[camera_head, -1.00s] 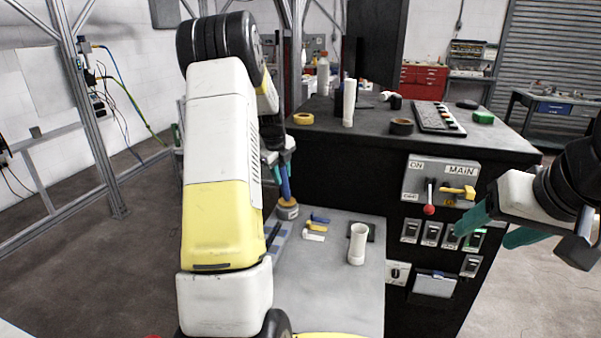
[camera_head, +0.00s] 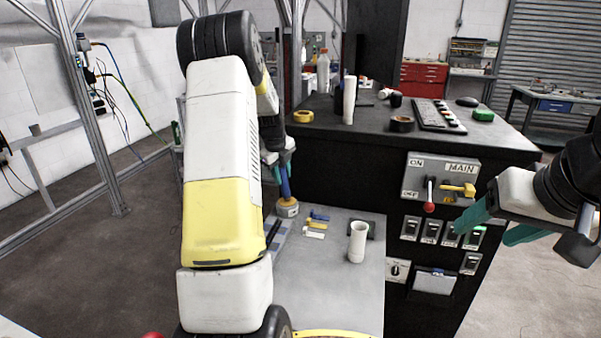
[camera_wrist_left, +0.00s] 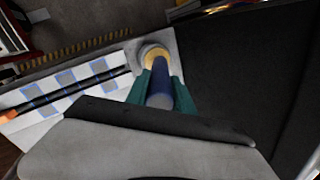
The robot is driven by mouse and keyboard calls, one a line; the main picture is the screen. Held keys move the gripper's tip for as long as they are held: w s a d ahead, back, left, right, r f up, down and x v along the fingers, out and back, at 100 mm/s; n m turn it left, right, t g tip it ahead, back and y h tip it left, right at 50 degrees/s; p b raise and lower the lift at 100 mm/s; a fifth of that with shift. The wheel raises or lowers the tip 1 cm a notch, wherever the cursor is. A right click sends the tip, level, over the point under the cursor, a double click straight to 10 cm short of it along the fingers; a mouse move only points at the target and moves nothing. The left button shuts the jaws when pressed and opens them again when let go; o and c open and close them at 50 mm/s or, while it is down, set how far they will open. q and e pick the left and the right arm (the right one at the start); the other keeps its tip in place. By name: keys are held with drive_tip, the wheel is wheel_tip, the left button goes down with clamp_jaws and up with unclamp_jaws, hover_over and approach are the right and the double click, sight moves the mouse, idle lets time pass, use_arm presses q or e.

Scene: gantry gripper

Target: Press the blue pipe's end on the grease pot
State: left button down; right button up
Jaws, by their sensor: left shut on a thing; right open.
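My left gripper (camera_wrist_left: 158,82) is shut on the blue pipe (camera_wrist_left: 161,98), with a teal finger on each side of it. In the head view the blue pipe (camera_head: 284,184) stands nearly upright below my left wrist. Its lower end is at the grease pot (camera_head: 287,210), a small round pot with a tan top at the bench's far left corner. The pot's round rim (camera_wrist_left: 152,52) also shows in the left wrist view, beyond the fingers. I cannot tell if the pipe touches the grease or how deep it goes. My right gripper (camera_head: 496,227) is open and empty at the right.
A white pipe (camera_head: 357,242) stands on the grey bench (camera_head: 325,285), near several small yellow, blue and white pieces (camera_head: 316,226). The black cabinet (camera_head: 340,180) with its switch panel rises behind and right.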

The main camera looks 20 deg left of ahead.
idle(0.3)
use_arm(q)
drive_tip(key=shift+r, duration=3.5)
